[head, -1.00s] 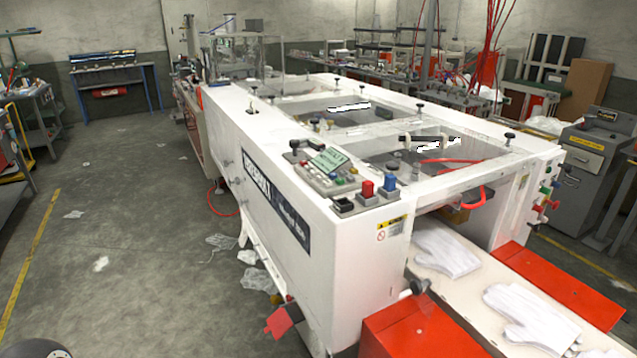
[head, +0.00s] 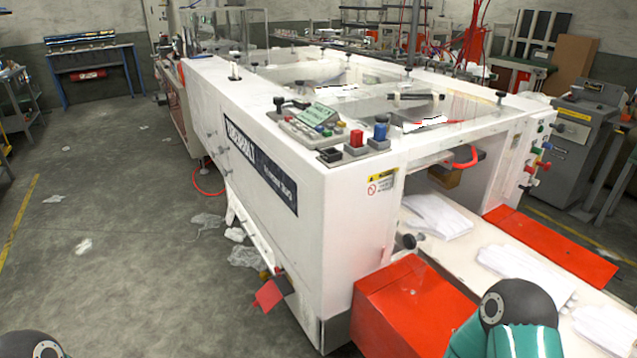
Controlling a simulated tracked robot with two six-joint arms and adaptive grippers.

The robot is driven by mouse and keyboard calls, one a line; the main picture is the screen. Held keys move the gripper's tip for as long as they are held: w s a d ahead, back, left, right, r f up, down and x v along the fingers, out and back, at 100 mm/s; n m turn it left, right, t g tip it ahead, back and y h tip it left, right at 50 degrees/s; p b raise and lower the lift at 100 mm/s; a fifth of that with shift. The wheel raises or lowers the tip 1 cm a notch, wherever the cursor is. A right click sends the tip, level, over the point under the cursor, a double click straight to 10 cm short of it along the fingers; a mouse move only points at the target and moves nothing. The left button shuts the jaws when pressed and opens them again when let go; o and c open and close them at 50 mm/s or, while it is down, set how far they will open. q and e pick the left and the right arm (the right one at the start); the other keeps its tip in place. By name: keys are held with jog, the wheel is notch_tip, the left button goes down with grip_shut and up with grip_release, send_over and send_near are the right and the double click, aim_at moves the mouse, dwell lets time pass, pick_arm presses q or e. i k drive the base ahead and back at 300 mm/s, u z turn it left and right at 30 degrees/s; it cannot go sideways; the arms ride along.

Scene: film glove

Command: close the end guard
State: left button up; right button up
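The white machine (head: 270,165) stands in front of me, with clear panels over the openings in its top. The nearest clear panel (head: 450,112) carries a dark bar-shaped handle (head: 415,97) and lies about level with the top. Below the near end's top edge is an open mouth, where a red curved handle (head: 462,160) shows. I cannot tell for certain which panel is the end guard. Neither gripper is in view. Only a teal and black link of my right arm (head: 512,325) shows at the bottom, and a dark link of mine at the lower left.
White gloves (head: 435,215) lie on the pale belt (head: 470,240) leading from the mouth, between red side covers (head: 415,305). A control panel with red and blue buttons (head: 380,131) sits on the near corner. A grey cabinet (head: 580,150) stands right. The floor at left is mostly clear.

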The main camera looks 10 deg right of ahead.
aim_at(409, 241)
jog(key=u, duration=1)
jog(key=k, duration=1.25)
jog(key=z, duration=0.45)
jog(key=i, duration=1)
jog(key=u, duration=0.05)
